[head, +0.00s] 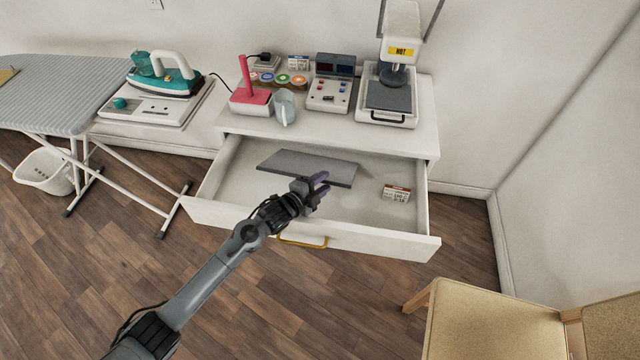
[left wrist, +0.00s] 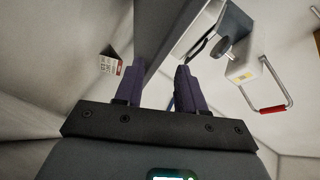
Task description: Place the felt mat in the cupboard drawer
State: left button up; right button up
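The felt mat (head: 305,166) is a flat dark grey slab inside the open cupboard drawer (head: 369,238), toward its left and middle. My left gripper (head: 322,184) is over the drawer, close to the mat's front edge, and partly covers that edge. Its purple fingers stand apart in the left wrist view (left wrist: 154,84), so it is open. A grey strip (left wrist: 150,32) that looks like the mat runs beyond the fingers there; I cannot tell whether they touch it. My right gripper is not in view.
A small labelled box (head: 396,193) lies in the drawer's right part. The cupboard top (head: 325,127) holds a heat press (head: 392,105), a control box (head: 331,90), a pink stand (head: 250,97) and a cup (head: 285,107). An ironing board (head: 62,90) stands left; a chair (head: 490,318) is front right.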

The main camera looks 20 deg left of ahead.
pick_arm(q)
jog(key=p+v, duration=0.3)
jog(key=v, duration=0.9)
jog(key=shift+r, duration=0.1)
jog(key=s+n, duration=0.1)
jog(key=s, duration=0.1)
jog(key=s+d+f+n+g+y, duration=0.1)
jog(key=n, duration=0.1)
jog(key=s+f+n+y, duration=0.1)
jog(key=s, duration=0.1)
jog(key=shift+s+d+n+g, duration=0.3)
jog(key=shift+g, duration=0.1)
jog(key=s+a+n+g+y, duration=0.2)
jog(key=s+n+g, duration=0.6)
jog(key=s, duration=1.5)
jog(key=n+y, duration=0.1)
jog(key=n, duration=0.2)
jog(key=shift+s+r+n+g, duration=0.2)
jog(key=shift+s+n+g, duration=0.1)
jog(key=shift+s+n, duration=0.1)
jog(key=shift+a, duration=0.1)
